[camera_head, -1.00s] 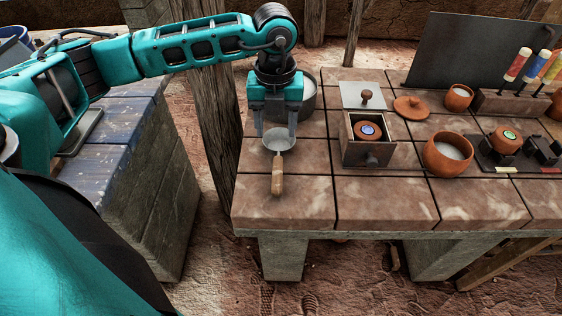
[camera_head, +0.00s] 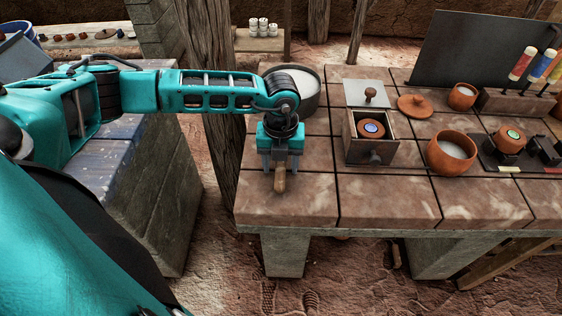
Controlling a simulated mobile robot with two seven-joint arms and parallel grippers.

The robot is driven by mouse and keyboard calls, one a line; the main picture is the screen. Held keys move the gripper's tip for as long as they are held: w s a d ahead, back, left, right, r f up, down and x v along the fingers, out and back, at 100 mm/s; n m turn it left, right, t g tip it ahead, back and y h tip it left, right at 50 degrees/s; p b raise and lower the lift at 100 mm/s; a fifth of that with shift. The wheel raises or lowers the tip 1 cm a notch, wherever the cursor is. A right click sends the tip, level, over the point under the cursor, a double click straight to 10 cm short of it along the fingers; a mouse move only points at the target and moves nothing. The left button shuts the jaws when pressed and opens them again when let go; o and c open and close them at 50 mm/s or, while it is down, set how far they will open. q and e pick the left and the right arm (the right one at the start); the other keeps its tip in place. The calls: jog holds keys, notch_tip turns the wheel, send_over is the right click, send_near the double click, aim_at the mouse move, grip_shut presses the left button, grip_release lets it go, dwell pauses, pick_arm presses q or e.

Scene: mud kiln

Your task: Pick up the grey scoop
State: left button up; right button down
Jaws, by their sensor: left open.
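The grey scoop lies on the tiled table (camera_head: 390,205) near its left front. Its wooden handle (camera_head: 280,181) points toward the front edge. Its grey bowl is hidden behind my left gripper. My left gripper (camera_head: 281,170) points down over the scoop, with its two open fingers on either side of the handle's upper part. I cannot tell whether the fingers touch the handle. My right gripper is not in view.
A grey pot (camera_head: 303,92) stands behind my left gripper. To the right are a box with an open drawer (camera_head: 372,152), a clay lid (camera_head: 415,106), and a clay bowl (camera_head: 451,153) of white material.

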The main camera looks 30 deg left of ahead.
pick_arm(q)
jog(key=shift+c, duration=0.4)
grip_shut()
